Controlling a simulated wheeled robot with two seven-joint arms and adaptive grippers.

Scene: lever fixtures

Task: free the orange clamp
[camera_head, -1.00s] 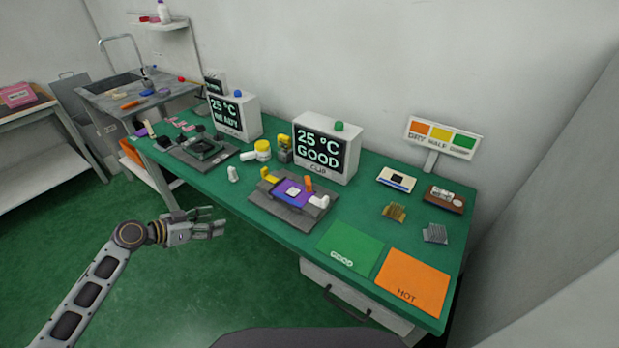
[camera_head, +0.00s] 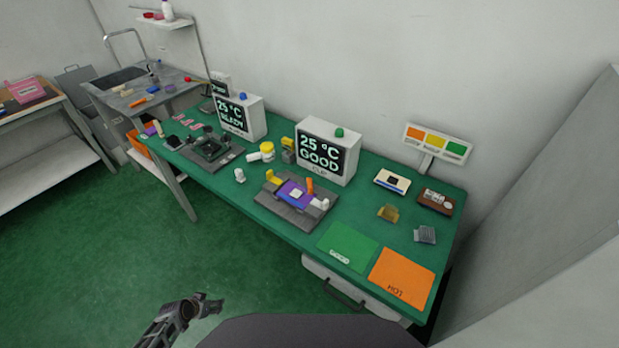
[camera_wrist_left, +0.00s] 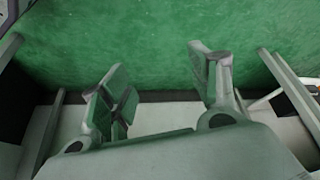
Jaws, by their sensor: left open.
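The orange clamp (camera_head: 310,186) stands upright at the back right edge of a purple board (camera_head: 289,187) on a grey fixture plate (camera_head: 266,200). A yellow clamp (camera_head: 273,178) is at the board's left and a white one (camera_head: 321,204) at its right. My left gripper (camera_head: 211,306) is low at the bottom of the head view, in front of the table and well away from the fixture. The left wrist view shows its two fingers (camera_wrist_left: 160,75) apart with nothing between them, above green floor. My right gripper is not in view.
The fixture is on a green table (camera_head: 290,235) below a "25 °C GOOD" display (camera_head: 322,155). Green (camera_head: 347,247) and orange (camera_head: 401,280) mats lie to its right. A second fixture (camera_head: 210,150) stands to the left. Floor in front of the table is clear.

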